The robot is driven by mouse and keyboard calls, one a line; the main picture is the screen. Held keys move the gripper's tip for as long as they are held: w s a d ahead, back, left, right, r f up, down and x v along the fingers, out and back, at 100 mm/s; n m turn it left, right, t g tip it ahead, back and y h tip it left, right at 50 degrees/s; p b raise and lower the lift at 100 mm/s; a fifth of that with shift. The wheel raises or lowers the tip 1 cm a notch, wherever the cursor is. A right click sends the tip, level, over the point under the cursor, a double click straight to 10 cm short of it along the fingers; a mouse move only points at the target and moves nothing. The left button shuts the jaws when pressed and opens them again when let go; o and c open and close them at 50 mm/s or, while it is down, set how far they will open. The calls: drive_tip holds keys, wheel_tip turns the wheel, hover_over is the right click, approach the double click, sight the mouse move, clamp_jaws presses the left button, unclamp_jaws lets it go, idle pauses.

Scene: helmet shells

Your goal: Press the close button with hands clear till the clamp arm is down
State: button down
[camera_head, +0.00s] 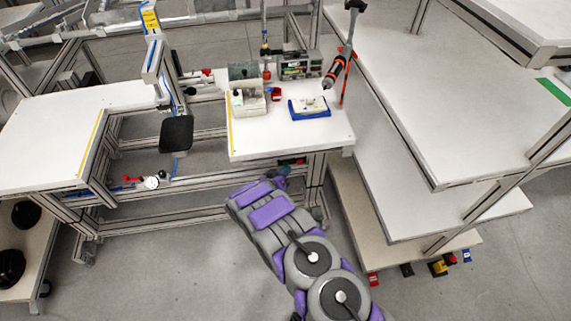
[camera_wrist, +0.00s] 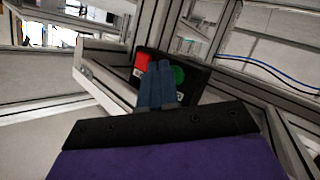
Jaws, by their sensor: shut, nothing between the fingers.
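A black button box with a red button (camera_wrist: 143,62) and a green button (camera_wrist: 179,75) is mounted on a metal frame bar in the wrist view. Labels below the buttons are too small to read. My gripper (camera_wrist: 160,66) is shut and empty, its blue-grey fingers in front of the box. The tips overlap the space between the buttons, nearer the green one; I cannot tell whether they touch. In the head view my gripper (camera_head: 283,171) is just below the front edge of the white worktable (camera_head: 290,146). I cannot make out which part is the clamp arm. No hands show.
A black pad (camera_head: 176,133) stands left of the table. White shelves (camera_head: 440,90) fill the right. Open floor (camera_head: 180,260) lies in front.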

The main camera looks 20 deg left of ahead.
drive_tip(key=shift+s+d, duration=0.25)
drive_tip(key=shift+s, duration=0.1)
drive_tip(key=s+d+p, duration=0.1)
drive_tip(key=s+p, duration=0.1)
drive_tip(key=s, duration=0.1)
drive_tip(key=s+d+p, duration=0.1)
drive_tip(key=shift+s+d, duration=0.15)
drive_tip(key=shift+d, duration=0.15)
idle(0.9)
